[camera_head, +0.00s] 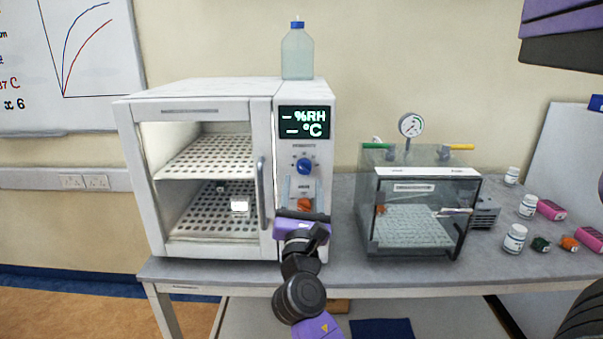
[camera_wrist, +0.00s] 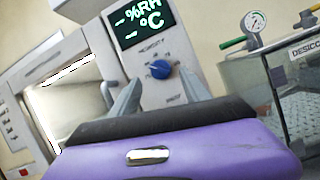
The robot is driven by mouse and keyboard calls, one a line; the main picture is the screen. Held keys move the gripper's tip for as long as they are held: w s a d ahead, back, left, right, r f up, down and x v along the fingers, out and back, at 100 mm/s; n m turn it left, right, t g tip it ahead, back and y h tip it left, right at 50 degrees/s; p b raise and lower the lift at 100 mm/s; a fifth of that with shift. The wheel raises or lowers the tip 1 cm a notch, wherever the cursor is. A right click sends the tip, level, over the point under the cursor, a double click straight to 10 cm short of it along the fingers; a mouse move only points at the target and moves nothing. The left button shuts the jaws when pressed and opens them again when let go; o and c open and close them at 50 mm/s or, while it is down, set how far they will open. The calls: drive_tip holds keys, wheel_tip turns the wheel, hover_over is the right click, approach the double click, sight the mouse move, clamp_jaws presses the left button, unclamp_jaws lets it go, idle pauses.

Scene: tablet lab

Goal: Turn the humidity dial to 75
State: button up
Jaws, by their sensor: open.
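The humidity dial (camera_head: 304,166) is a blue knob on the white chamber's front panel, below a display (camera_head: 304,122) that reads "– %RH" and "– °C". In the wrist view the dial (camera_wrist: 160,69) shows between and beyond my two grey fingers, under the "HUMIDITY" label. My gripper (camera_wrist: 162,92) is open and empty, apart from the dial. In the head view my purple and black gripper (camera_head: 301,222) is in front of the lower panel, below the dial. An orange knob (camera_head: 304,204) sits under the blue dial. The exact setting of the dial is too small to read.
The chamber's glass door (camera_head: 210,185) with its vertical handle (camera_head: 262,190) is left of the panel. A glass desiccator (camera_head: 415,215) with a gauge (camera_head: 411,125) stands to the right. A bottle (camera_head: 297,52) stands on top of the chamber. Small white jars (camera_head: 515,239) are at the far right.

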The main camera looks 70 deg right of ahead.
sight(304, 173)
drive_tip(key=shift+p+x, duration=0.4)
drive_tip(key=shift+x, duration=1.65)
clamp_jaws()
